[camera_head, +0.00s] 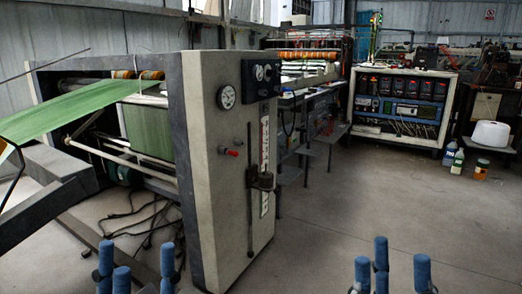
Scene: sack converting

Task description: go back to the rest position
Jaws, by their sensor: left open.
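My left gripper (141,268) shows at the bottom left, with its blue fingers pointing up and spread apart. It is open and nothing shows between the fingers. My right gripper (398,271) shows at the bottom, right of the middle. Its blue fingers are also spread apart, with only floor behind them. Both grippers are cut off by the lower edge. The left one shows in front of the foot of the grey machine (225,165); the gap between them cannot be told.
A green sheet (62,115) runs into the machine at the left. Dark cables (140,215) lie on the floor beneath. A control cabinet (400,105), a white spool (490,135), bottles (450,157) and an orange-brown jar (481,170) stand farther back. The floor (355,205) at centre right is clear.

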